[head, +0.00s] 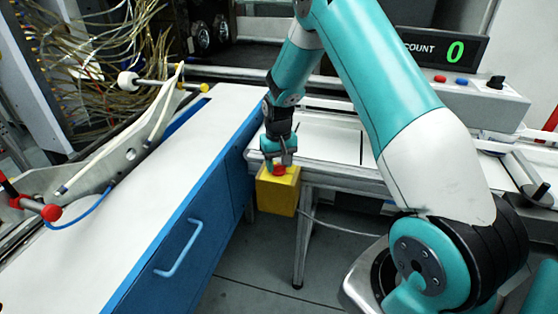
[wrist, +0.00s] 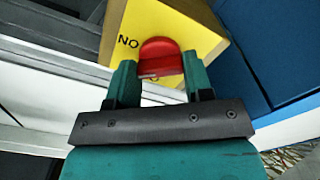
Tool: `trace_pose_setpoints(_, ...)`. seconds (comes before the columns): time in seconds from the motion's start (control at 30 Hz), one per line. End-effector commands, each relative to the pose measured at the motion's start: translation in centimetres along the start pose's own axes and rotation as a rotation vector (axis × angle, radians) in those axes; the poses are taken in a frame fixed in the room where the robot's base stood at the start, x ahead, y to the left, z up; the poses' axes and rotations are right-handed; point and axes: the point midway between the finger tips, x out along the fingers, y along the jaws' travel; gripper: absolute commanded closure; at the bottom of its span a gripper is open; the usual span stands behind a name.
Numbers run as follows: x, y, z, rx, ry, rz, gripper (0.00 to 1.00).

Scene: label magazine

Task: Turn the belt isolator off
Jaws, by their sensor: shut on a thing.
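The belt isolator is a yellow box (head: 278,195) fixed at the front left corner of the white table, with a red knob (head: 279,170) on it. In the wrist view the yellow face (wrist: 175,25) carries black lettering, of which "NO" is readable, and the red knob (wrist: 160,58) stands out from it. My gripper (head: 279,160) is at the box from above. In the wrist view its two teal fingers (wrist: 158,78) are on either side of the red knob, shut on it. Part of the lettering is hidden behind the knob.
A blue cabinet with a white top (head: 180,160) stands close left of the box. The white table (head: 335,140) lies behind it. A grey cable (head: 340,226) runs right from the box. A control box (head: 465,100) and a counter display reading 0 (head: 455,51) are at the back right.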

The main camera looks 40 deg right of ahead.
Motion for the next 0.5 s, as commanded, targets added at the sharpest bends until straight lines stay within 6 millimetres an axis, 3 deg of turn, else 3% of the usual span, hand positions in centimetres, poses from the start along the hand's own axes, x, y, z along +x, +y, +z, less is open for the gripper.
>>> trace_pose_setpoints(0.5,-0.17,-0.1,-0.16,-0.491,0.006,-0.001,0.77)
